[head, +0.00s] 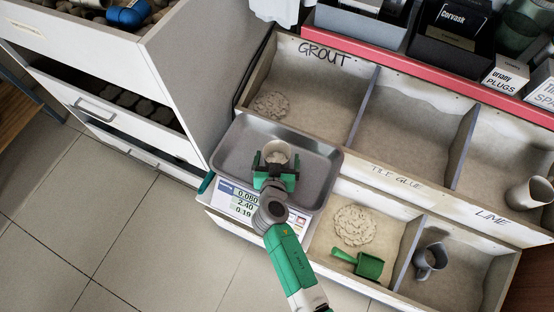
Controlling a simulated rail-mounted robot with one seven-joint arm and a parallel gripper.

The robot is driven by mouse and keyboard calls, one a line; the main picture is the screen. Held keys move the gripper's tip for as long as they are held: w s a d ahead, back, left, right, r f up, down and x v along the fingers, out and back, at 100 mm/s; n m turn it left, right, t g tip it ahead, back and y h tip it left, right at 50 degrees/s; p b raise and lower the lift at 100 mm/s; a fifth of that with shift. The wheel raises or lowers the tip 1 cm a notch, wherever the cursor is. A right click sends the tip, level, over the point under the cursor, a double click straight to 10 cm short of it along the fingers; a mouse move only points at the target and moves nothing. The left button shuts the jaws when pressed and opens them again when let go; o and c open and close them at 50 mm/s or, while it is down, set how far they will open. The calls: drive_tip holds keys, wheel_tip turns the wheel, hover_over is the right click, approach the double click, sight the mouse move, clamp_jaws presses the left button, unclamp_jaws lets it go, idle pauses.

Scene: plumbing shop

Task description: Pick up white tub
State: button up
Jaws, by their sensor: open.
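The white tub (276,146) is a small, round, pale container with some light material inside. It stands on the grey metal pan (233,152) of a scale. My gripper (276,163) is open, with one dark fingertip on the left side of the tub and one on the right. Its green body hides the near lower part of the tub. I cannot tell whether the fingers touch the tub.
The scale display (243,200) faces the front. A bin rack (398,178) of powders lies right, with a green scoop (367,265), a grey mug (430,261) and a pale cup (530,193) in it. A drawer cabinet (205,75) stands close on the left.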

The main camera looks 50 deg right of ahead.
drive_tip(key=c, duration=1.1)
drive_tip(key=shift+o, duration=0.2)
wheel_tip(320, 180, up, 10)
drive_tip(key=p, duration=0.5)
